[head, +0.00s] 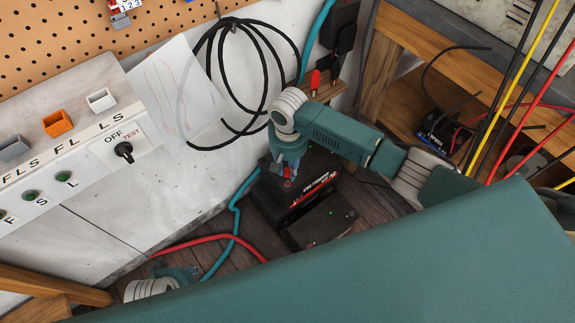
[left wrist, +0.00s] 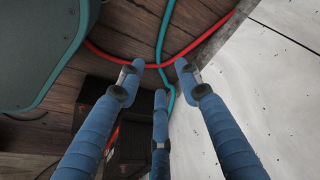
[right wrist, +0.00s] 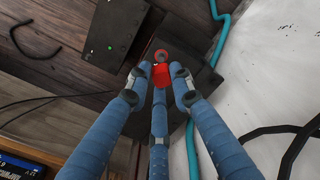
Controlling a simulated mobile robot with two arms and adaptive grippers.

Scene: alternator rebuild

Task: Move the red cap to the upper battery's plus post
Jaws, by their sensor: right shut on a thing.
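My right gripper (head: 289,172) is shut on the red cap, over the near-left part of the upper battery (head: 318,183), a black box with red and white lettering. In the right wrist view, the red cap (right wrist: 162,78) is between the fingertips of the right gripper (right wrist: 163,72). A round red-rimmed grey spot (right wrist: 161,54) shows just beyond the cap; I cannot tell whether they touch. The upper battery (right wrist: 200,64) lies beneath, partly hidden by the fingers. My left gripper (left wrist: 158,75) is open and empty, above the floor and cables; its wrist shows at the lower left in the head view.
A lower black box (head: 322,222) with a small green light (right wrist: 109,48) stands beside the upper battery. A red cable (head: 205,239) and a teal cable (head: 236,222) run along the floor by the white panel (head: 150,215). A wooden bench (head: 405,38) stands behind.

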